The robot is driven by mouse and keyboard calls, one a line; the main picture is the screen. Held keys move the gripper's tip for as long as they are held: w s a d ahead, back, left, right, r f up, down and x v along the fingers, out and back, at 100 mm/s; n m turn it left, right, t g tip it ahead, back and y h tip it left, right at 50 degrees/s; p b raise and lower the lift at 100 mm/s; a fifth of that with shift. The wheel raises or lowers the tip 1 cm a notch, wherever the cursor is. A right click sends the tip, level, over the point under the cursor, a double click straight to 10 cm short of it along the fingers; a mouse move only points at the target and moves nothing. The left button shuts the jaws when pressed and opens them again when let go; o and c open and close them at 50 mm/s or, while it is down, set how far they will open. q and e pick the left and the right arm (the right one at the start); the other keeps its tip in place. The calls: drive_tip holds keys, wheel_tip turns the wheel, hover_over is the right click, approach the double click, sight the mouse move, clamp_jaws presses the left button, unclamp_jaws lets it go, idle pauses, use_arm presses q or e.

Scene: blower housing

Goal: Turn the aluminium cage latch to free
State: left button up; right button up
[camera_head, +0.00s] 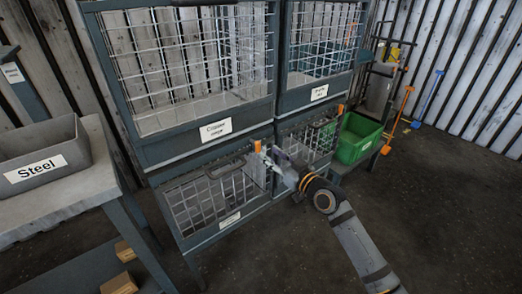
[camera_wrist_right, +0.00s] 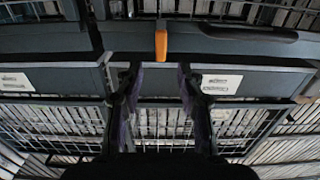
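An orange latch (camera_head: 257,146) sits at the top right corner of the lower left cage (camera_head: 205,200); that cage's label (camera_head: 229,219) is too small to read. My right gripper (camera_head: 268,156) is right at this latch in the head view. In the right wrist view, the orange latch (camera_wrist_right: 161,45) stands upright on a dark frame, centred just beyond the tips of my right gripper (camera_wrist_right: 157,72). The two fingers are spread with a clear gap, and nothing is held between them. Contact with the latch cannot be told. My left gripper is not in view.
A second orange latch (camera_head: 340,108) is on the lower right cage (camera_head: 308,143). Larger wire cages (camera_head: 190,65) stand above. A green bin (camera_head: 357,139) is at the right, and a grey "Steel" bin (camera_head: 42,155) on a table at left. The floor (camera_head: 440,200) at right is clear.

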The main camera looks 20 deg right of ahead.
sight(260, 145)
drive_tip(key=x, duration=0.6)
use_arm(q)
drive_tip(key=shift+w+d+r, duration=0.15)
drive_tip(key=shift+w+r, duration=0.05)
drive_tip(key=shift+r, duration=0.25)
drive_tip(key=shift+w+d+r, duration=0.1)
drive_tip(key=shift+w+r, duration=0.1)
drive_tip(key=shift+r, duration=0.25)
use_arm(e)
drive_tip(key=shift+c, duration=0.2)
clamp_jaws()
